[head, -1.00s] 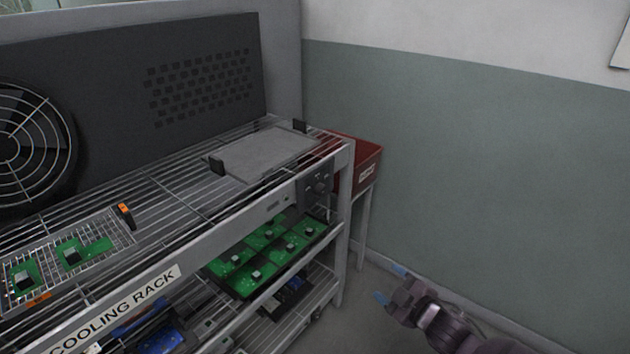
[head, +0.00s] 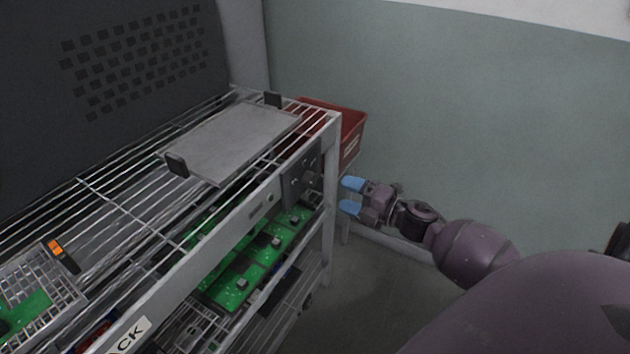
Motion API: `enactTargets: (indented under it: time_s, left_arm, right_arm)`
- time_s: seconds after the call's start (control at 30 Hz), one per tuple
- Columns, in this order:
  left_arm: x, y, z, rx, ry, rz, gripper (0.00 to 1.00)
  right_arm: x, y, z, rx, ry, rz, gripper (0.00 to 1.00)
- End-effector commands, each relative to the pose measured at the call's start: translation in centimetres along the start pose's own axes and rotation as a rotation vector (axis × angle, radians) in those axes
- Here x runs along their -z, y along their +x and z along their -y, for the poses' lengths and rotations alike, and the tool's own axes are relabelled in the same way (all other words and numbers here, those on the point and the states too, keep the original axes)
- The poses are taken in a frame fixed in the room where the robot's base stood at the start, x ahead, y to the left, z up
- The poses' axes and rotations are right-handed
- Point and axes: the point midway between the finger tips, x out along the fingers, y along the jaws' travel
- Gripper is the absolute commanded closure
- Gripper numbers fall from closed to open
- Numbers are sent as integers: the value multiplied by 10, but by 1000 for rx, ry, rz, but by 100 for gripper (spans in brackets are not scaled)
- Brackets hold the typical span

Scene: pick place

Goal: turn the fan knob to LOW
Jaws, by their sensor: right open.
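A dark control panel (head: 301,172) with small knobs is set in the front of the cooling rack, near its right corner post. The fan knob (head: 311,161) is small there, and its setting cannot be read. My right gripper (head: 351,196) is open and empty, with two blue fingertips pointing left. It is just right of the rack's corner post, apart from the panel in the picture. My left gripper is out of view.
The wire rack (head: 100,195) carries a grey plate (head: 232,140) on top and green circuit boards (head: 245,270) below. A red bin (head: 350,135) stands behind the corner post (head: 330,210). A wall is at the right; the floor below my arm is clear.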

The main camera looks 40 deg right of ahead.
Motion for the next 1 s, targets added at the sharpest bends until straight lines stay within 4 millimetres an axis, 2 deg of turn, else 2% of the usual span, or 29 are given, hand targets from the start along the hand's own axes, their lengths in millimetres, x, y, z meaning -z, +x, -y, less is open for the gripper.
enactTargets:
  time_s: [0.2, 0.5, 0.7, 0.97, 1.0]
  left_arm:
    - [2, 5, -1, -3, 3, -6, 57]
    - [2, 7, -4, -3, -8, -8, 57]
    - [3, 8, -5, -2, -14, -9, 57]
    - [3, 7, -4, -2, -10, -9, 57]
    - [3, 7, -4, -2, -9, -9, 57]
  right_arm:
    - [0, 39, 0, 0, 0, -1, 32]
    - [0, 78, 1, 1, 2, 1, 32]
    - [0, 87, 1, 1, 2, 1, 32]
    - [0, 88, 1, 1, 2, 1, 32]
    - [0, 88, 1, 1, 2, 1, 35]
